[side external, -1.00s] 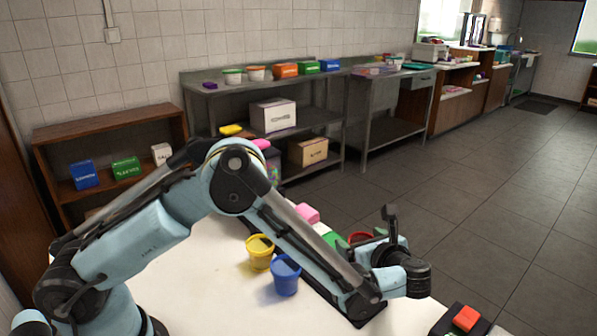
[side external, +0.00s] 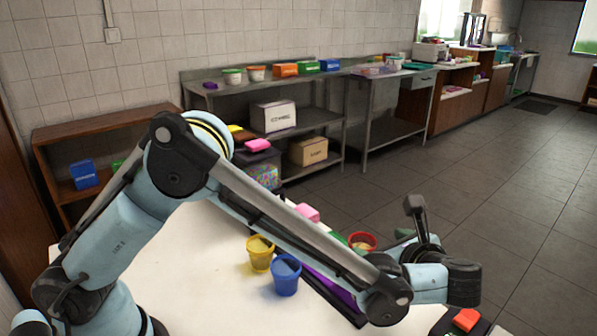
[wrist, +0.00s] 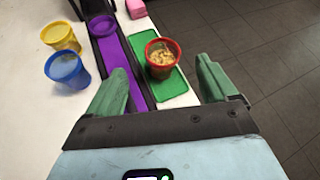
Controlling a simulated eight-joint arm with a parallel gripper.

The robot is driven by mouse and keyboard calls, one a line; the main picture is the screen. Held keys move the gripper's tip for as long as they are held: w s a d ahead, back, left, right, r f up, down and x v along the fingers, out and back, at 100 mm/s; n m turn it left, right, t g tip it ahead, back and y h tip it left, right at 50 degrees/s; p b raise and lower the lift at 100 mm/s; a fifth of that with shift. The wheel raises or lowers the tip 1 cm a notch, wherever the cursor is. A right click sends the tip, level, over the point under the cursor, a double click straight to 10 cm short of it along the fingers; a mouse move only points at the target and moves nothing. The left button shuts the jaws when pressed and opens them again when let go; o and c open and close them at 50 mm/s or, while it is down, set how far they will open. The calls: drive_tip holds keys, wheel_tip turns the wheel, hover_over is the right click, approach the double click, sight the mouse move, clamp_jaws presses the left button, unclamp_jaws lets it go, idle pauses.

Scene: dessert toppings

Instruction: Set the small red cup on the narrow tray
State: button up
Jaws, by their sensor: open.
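The small red cup (wrist: 161,60) stands upright on a green mat (wrist: 172,86) in the wrist view, with a tan crumbly filling. It also shows beyond my arm in the side view (side external: 361,241). The narrow tray (wrist: 118,68) is a long dark strip with a purple floor, just left of the green mat; part of it shows in the side view (side external: 335,294). A purple cup (wrist: 100,27) stands toward its far end. My gripper (wrist: 162,67) is open and empty, its green fingers on either side of the red cup in the picture; their exact distance is unclear.
A yellow cup (wrist: 59,36) and a blue cup (wrist: 67,70) stand on the white table left of the tray. A pink block (wrist: 136,8) lies beyond the mat. An orange-red block (side external: 466,319) sits at the table's right end. Floor lies right of the table.

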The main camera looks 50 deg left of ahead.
drive_tip(key=s+a+r+n+h, duration=0.2)
drive_tip(key=s+a+n+h, duration=0.2)
drive_tip(key=a+n, duration=0.2)
drive_tip(key=s+a+r+n+h, duration=0.3)
drive_tip(key=s+a+n+h, duration=0.15)
drive_tip(key=a, duration=0.25)
drive_tip(key=s+a+n+t+h, duration=0.1)
drive_tip(key=s+n+t+h, duration=0.1)
drive_tip(key=s+n, duration=0.4)
drive_tip(key=f+n, duration=0.1)
drive_tip(key=n, duration=0.3)
drive_tip(key=shift+a+h, duration=0.15)
drive_tip(key=shift+h, duration=0.2)
